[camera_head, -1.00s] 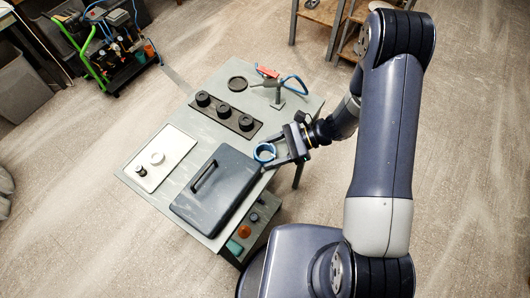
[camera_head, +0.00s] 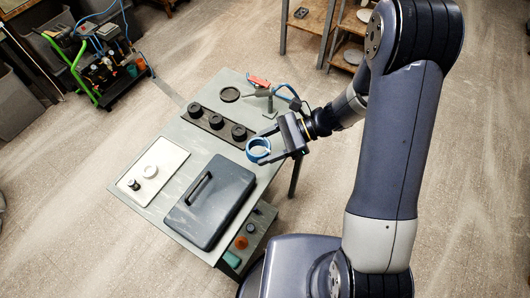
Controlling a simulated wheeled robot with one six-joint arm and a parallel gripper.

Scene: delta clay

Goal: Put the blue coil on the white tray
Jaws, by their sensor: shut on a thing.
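My gripper (camera_head: 278,146) is shut on the blue coil (camera_head: 258,144), a small ring held between its fingers. The coil appears above the table, near the right end of the black strip and the dark case's upper corner. The white tray (camera_head: 137,191) lies flat at the left side of the table. On it are a white ring-shaped thing (camera_head: 150,171) and a small dark knob-like thing (camera_head: 133,185). Much of the tray is bare. The gripper is well to the right of the tray, with the dark case lying partly between them.
A dark lidded case (camera_head: 211,203) with a handle lies on the grey table (camera_head: 166,221). A black strip with several round black pieces (camera_head: 217,122) lies behind it. A stand with a red clamp (camera_head: 260,84) and a black disc (camera_head: 229,95) are at the back.

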